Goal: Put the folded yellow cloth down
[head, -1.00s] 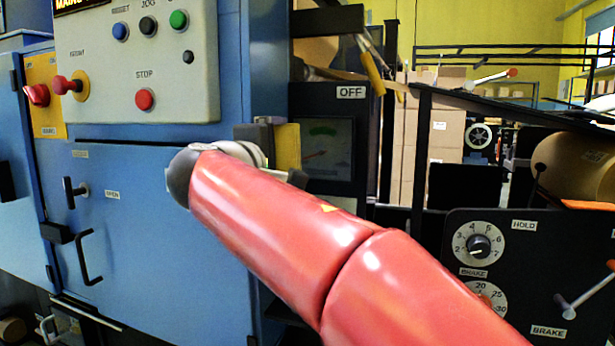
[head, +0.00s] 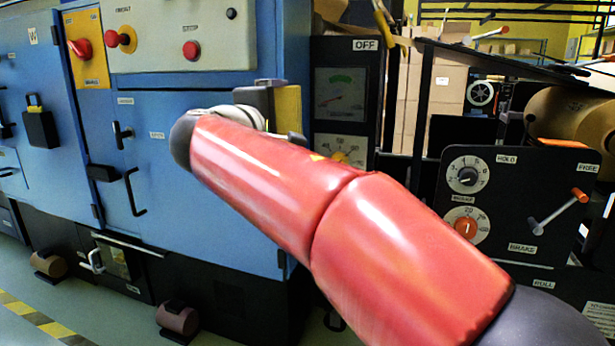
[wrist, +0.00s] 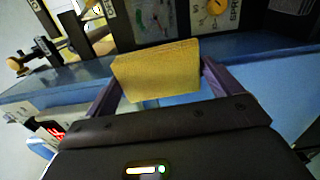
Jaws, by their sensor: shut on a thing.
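The folded yellow cloth (wrist: 157,72) is held between the two fingers of my gripper (wrist: 160,82) in the wrist view. My gripper is shut on it, one finger at each side. In the head view the cloth (head: 289,112) shows as a yellow block just beyond my red arm, in front of the machine's blue side and beside the dark gauge panel. My gripper (head: 262,103) is partly hidden there by my own wrist. In the wrist view a blue surface lies below and behind the cloth; I cannot tell whether they touch.
A blue cabinet (head: 200,185) with buttons, levers and a handle stands at left. A black gauge panel (head: 340,60) is behind the gripper. A black brake panel (head: 515,215) with dials and an orange-tipped lever stands at right. A kraft roll (head: 575,115) is behind it.

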